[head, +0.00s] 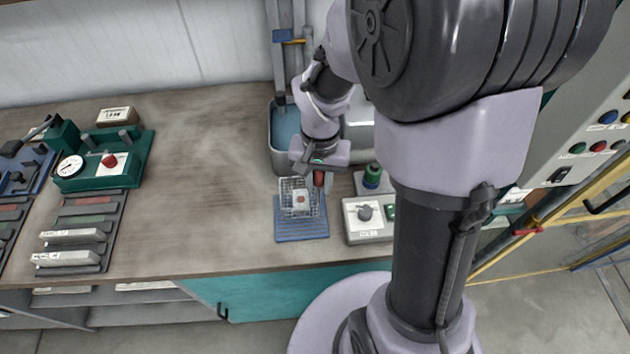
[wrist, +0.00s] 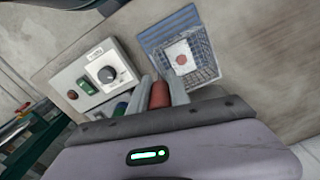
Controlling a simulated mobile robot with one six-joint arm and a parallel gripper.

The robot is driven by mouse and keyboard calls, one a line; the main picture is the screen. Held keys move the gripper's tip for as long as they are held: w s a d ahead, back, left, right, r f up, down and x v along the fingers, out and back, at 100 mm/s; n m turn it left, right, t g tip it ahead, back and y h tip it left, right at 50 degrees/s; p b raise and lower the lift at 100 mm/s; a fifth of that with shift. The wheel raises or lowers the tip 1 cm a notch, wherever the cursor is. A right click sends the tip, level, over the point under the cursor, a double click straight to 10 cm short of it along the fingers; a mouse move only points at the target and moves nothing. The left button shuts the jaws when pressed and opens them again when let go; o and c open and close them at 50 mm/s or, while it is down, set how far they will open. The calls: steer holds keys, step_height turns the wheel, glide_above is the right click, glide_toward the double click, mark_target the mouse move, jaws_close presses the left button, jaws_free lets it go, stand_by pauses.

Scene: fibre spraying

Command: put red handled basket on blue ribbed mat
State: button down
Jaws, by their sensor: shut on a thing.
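The wire basket (head: 284,205) with a red handle (head: 319,179) is over the blue ribbed mat (head: 302,232). It holds a white piece with a red dot (head: 300,199). My gripper (head: 318,184) is shut on the red handle, at the basket's back right. In the wrist view the red handle (wrist: 159,93) sits between my fingers (wrist: 160,98), with the basket (wrist: 204,66) beyond, in front of the mat (wrist: 163,33). The basket looks level; I cannot tell whether its base touches the mat.
A grey box with a knob (head: 368,222) stands close to the mat's right. A sink with blue liquid (head: 284,128) is behind. A green gauge unit (head: 105,165) and a slotted rack (head: 80,232) are at left. The bench between is clear.

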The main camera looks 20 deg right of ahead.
mark_target(319, 193)
steer(key=shift+f+b, duration=0.7)
steer(key=shift+f, duration=1.05)
steer(key=shift+f, duration=0.15)
steer(key=c, duration=1.2)
jaws_free()
steer(key=shift+c, duration=0.2)
